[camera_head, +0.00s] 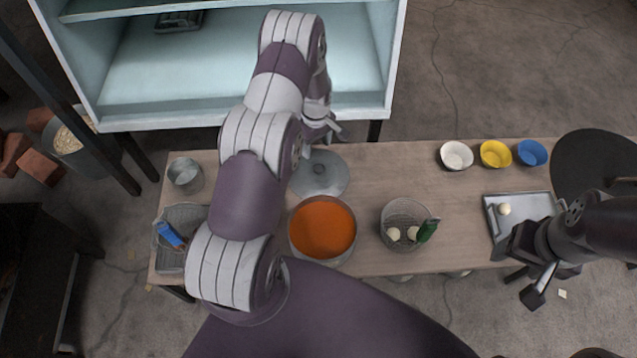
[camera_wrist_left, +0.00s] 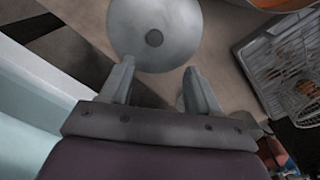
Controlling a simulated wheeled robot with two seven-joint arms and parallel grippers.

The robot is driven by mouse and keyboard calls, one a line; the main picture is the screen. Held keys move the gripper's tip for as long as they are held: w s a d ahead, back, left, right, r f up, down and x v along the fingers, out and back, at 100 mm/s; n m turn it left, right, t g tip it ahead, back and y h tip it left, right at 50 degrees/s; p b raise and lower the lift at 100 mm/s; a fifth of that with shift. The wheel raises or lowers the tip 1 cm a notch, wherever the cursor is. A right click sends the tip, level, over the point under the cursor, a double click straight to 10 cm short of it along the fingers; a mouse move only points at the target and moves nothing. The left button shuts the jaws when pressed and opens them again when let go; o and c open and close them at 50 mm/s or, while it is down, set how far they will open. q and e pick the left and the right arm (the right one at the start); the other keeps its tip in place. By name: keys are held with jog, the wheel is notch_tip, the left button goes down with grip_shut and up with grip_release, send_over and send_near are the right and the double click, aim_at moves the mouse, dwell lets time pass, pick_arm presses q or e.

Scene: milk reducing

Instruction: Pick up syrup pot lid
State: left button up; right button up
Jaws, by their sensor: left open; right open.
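The round grey metal lid (camera_head: 336,180) lies on the table just behind the pot of orange-red syrup (camera_head: 322,228). In the left wrist view the lid (camera_wrist_left: 178,22) shows its dark central knob (camera_wrist_left: 154,38), beyond the fingertips. My left gripper (camera_head: 328,136) is at the table's back edge, close to the lid; part of it is hidden by my arm. In the left wrist view my left gripper (camera_wrist_left: 159,65) is open and empty, its fingers apart near the lid's rim. My right gripper (camera_head: 525,287) is open and empty off the table's front right.
A strainer basket (camera_head: 392,215) with pale balls and a green item stands right of the pot. White (camera_head: 456,155), yellow (camera_head: 495,153) and blue (camera_head: 532,152) bowls line the back right. A tray (camera_head: 490,215) lies right. A shelf unit (camera_head: 110,75) stands behind.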

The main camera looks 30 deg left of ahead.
aim_at(318, 168)
pick_arm(q)
jog(key=f+b, duration=0.1)
jog(key=f, duration=0.3)
jog(key=f+n+b, duration=0.1)
jog(key=f, duration=0.2)
jog(key=f+n+b, duration=0.1)
jog(key=f+b, duration=0.1)
jog(key=f, duration=0.2)
jog(key=shift+w+d+f, duration=0.15)
jog(key=shift+w+f, duration=0.2)
jog(key=shift+w, duration=0.05)
